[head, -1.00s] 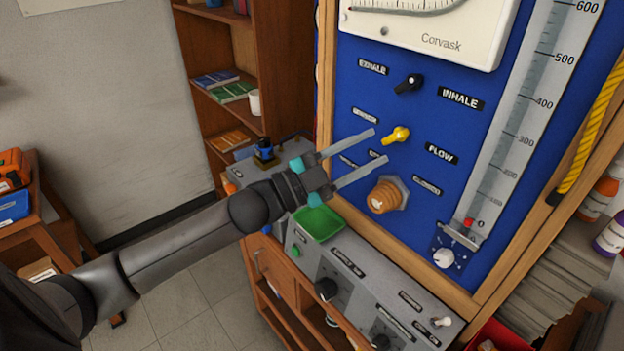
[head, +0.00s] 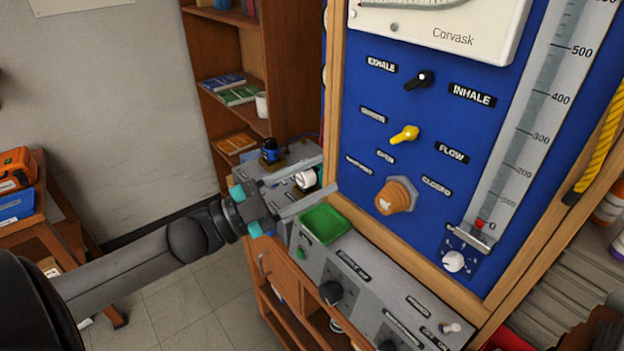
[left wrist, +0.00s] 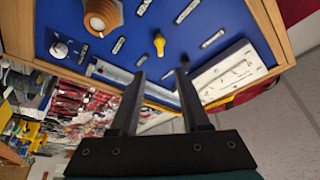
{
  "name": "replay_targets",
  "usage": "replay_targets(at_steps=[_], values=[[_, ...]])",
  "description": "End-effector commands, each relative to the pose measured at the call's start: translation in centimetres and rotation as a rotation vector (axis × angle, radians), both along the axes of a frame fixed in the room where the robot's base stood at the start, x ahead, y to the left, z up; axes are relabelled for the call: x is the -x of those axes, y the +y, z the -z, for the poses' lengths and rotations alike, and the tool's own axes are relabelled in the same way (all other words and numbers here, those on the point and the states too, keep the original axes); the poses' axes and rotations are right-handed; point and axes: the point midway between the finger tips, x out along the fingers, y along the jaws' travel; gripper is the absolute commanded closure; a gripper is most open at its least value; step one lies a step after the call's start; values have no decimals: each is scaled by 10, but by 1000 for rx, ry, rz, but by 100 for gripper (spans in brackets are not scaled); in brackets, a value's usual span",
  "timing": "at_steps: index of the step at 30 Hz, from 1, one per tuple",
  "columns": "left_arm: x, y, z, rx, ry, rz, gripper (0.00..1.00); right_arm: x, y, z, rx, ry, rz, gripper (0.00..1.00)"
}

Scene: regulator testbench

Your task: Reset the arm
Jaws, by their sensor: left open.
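My left gripper (head: 312,182) is open and empty in the head view, in front of the lower left edge of the blue panel (head: 366,221). Its two fingers point right toward the panel and touch none of its knobs. On the panel are a black knob (head: 419,80), a yellow knob (head: 404,134) and an orange-brown knob (head: 396,196). In the left wrist view the open fingers (left wrist: 158,95) show with the yellow knob (left wrist: 159,44) beyond them and the orange-brown knob (left wrist: 102,17) at upper left. My right gripper is in neither view.
A grey console with a green tray (head: 325,223) stands below the panel. A wooden shelf (head: 285,60) is behind. A flow tube (head: 535,125) and a yellow rope (head: 602,135) are at right. Open floor (head: 185,300) lies at lower left.

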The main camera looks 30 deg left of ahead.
Motion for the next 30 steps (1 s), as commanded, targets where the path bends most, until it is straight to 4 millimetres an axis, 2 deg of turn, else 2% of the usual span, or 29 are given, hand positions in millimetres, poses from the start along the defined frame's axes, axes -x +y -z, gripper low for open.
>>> replay_targets(at_steps=[17, 20, 23, 25, 29, 30], values=[[1, 1, 0, 0, -1, 1, 54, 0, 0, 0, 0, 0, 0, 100], [-1, 5, 8, 4, 12, -15, 54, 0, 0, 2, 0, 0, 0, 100], [-8, 20, 37, 16, 65, -76, 54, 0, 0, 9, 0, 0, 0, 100], [-15, 38, 75, 32, 132, -148, 54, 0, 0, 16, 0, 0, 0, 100], [-20, 76, 166, 65, 300, -307, 54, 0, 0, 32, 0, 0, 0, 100], [-18, 85, 196, 76, 355, -353, 54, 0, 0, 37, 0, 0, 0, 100]])
